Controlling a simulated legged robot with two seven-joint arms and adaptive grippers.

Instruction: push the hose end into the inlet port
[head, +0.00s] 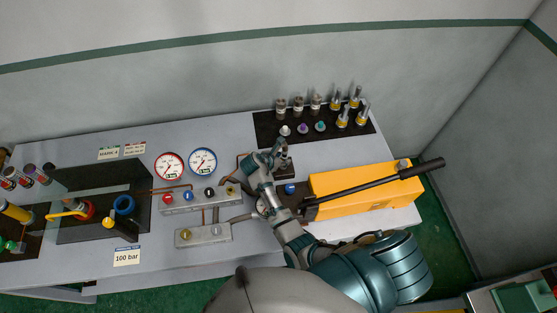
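My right arm reaches in from the bottom right over the bench. Its gripper (270,160) is above the middle of the bench, beside a small dark block (285,168). The fingers are small and partly overlap that block, so I cannot tell whether they are open or shut. I cannot make out the hose end; the arm and gripper may hide it. Two grey manifold blocks lie to the left: an upper one (175,206) with coloured caps and a lower one (206,235). I cannot tell which opening is the inlet port. My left gripper is not in view.
A yellow hand pump (370,202) with a long black lever (360,190) stands right of my arm. Several fittings stand on a black mat (265,128) behind. Two gauges (169,166) (203,161) and a dark-floored clear enclosure (85,225) are at left.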

